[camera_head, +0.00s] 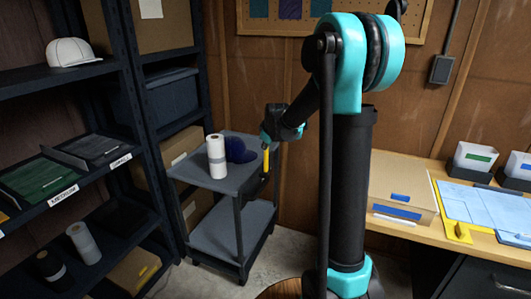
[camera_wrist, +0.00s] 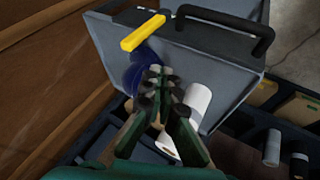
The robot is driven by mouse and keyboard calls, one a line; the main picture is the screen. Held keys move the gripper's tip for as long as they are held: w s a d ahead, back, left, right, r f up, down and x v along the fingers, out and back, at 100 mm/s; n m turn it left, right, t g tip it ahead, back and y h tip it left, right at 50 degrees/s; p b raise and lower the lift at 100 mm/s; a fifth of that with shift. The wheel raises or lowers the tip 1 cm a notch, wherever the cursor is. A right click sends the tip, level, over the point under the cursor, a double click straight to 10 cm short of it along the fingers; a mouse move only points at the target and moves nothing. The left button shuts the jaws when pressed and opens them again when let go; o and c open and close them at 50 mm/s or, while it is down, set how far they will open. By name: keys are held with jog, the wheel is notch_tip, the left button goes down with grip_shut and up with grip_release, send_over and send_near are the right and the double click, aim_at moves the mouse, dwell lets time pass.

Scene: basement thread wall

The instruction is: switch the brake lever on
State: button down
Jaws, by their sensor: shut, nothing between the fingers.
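The brake lever is a yellow bar (camera_head: 266,160) at the right end of a grey two-shelf cart (camera_head: 232,180). In the wrist view the yellow lever (camera_wrist: 143,33) sticks out slantwise from the cart's end panel, beside a black handle (camera_wrist: 235,24). My gripper (camera_head: 270,137) is at the cart's right end, just above the lever in the head view. In the wrist view my gripper (camera_wrist: 157,72) is shut and empty, its fingertips below the lever in the picture and seemingly apart from it. The exact gap in depth is unclear.
A white roll (camera_head: 216,157) and a dark blue object (camera_head: 240,150) stand on the cart's top. A dark shelf rack (camera_head: 125,75) stands left. A workbench (camera_head: 425,225) with a cardboard box (camera_head: 400,185) is at right. My arm hides part of the middle.

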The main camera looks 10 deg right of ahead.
jog(key=w+d+f, duration=0.1)
jog(key=w+f, duration=0.7)
jog(key=w, duration=0.1)
jog(key=shift+w, duration=0.2)
dwell(0.3)
jog(key=shift+d, duration=0.15)
jog(key=w+d+g+y, duration=0.1)
jog(key=w+d+g, duration=0.1)
jog(key=w, duration=0.3)
jog(key=w+d+f+m+g+y, duration=0.1)
jog(key=w+d+g+y, duration=0.1)
jog(key=w+d+g, duration=0.1)
jog(key=shift+w+d+f+m+g, duration=0.15)
jog(key=shift+w+d+m+g, duration=0.25)
jog(key=shift+w, duration=0.45)
jog(key=shift+a, duration=0.1)
dwell(0.6)
